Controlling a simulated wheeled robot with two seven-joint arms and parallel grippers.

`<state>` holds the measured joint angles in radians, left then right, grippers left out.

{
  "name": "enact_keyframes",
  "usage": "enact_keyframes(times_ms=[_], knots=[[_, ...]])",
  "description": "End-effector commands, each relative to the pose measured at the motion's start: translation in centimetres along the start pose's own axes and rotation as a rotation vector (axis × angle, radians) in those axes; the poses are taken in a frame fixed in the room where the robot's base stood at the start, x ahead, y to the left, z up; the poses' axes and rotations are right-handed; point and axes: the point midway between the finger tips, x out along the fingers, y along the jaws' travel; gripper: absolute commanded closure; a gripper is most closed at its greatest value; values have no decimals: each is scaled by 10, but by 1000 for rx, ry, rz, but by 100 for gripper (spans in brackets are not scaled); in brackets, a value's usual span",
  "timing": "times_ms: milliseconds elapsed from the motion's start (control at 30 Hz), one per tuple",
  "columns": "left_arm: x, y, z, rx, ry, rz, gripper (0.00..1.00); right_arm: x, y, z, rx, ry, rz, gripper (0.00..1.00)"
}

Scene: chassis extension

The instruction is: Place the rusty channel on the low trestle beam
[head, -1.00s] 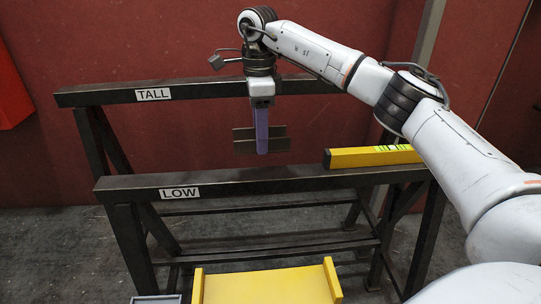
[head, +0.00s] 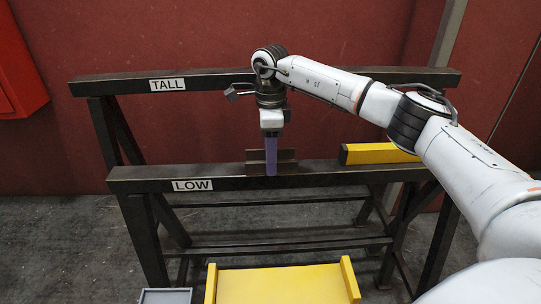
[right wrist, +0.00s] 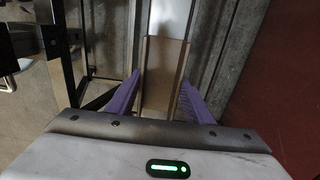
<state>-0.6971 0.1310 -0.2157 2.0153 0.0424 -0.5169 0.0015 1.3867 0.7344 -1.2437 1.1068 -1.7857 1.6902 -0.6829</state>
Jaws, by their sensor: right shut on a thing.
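My right gripper (head: 271,172) points down and has purple fingers. It is shut on the rusty channel (head: 288,156), a short dark brown metal piece held lengthwise along the beam. In the head view the channel overlaps the top edge of the low trestle beam (head: 225,181), labelled LOW; I cannot tell whether it touches. In the right wrist view the channel (right wrist: 165,75) shows between the two purple fingers (right wrist: 160,103). My left gripper is in no view.
The tall beam (head: 210,82), labelled TALL, runs behind. A yellow bar (head: 380,153) lies on the low beam to the right of the channel. A yellow frame (head: 280,285) and a grey box (head: 165,296) stand in front. A red box (head: 20,70) is on the left wall.

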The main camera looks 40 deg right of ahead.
Motion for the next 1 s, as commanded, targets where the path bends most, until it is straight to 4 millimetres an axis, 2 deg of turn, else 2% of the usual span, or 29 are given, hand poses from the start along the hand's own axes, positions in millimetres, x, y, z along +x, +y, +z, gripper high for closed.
enact_keyframes(times_ms=[300,333,433,767,867,1000], knots=[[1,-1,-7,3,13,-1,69,0,-1,1,-1,-4,-3,100],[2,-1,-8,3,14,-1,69,1,0,0,0,-1,-1,50],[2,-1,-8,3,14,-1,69,1,0,0,0,-1,-1,35],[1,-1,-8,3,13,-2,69,-2,0,0,0,-2,-1,35],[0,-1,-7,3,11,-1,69,-12,-1,1,0,-3,-2,35],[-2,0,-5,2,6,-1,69,-39,-1,1,0,-5,-3,35]])
